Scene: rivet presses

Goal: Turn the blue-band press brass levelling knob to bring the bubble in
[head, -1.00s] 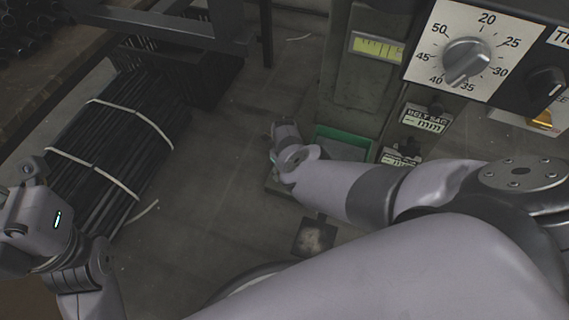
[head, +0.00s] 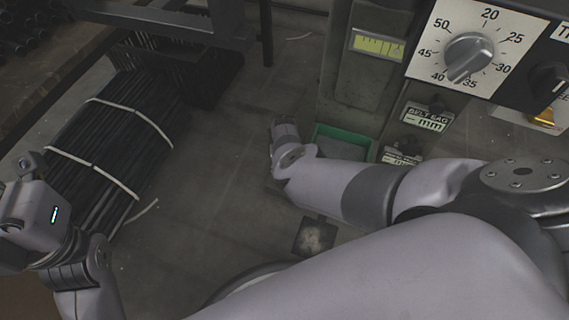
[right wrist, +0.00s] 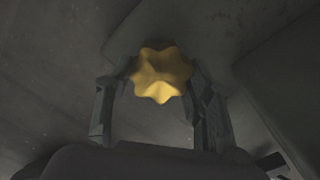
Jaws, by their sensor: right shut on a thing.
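The brass levelling knob (right wrist: 161,76) is a lobed, star-shaped knob. In the right wrist view it sits between the two dark fingers of my right gripper (right wrist: 153,84), which is shut on it. In the head view my right arm reaches down to the foot of the grey-green press (head: 345,95); my wrist hides the knob there. A yellow-green level vial (head: 377,45) with dark marks is on the press; I cannot make out the bubble. No blue band shows. My left gripper (head: 27,205) is at the left edge, away from the press; its fingers are not clear.
A green-rimmed tray (head: 342,133) is beside my right wrist. A dial panel (head: 468,50) and small tags (head: 427,117) are at right. Strapped dark rods (head: 115,145) lie on the floor at left. The floor between is clear.

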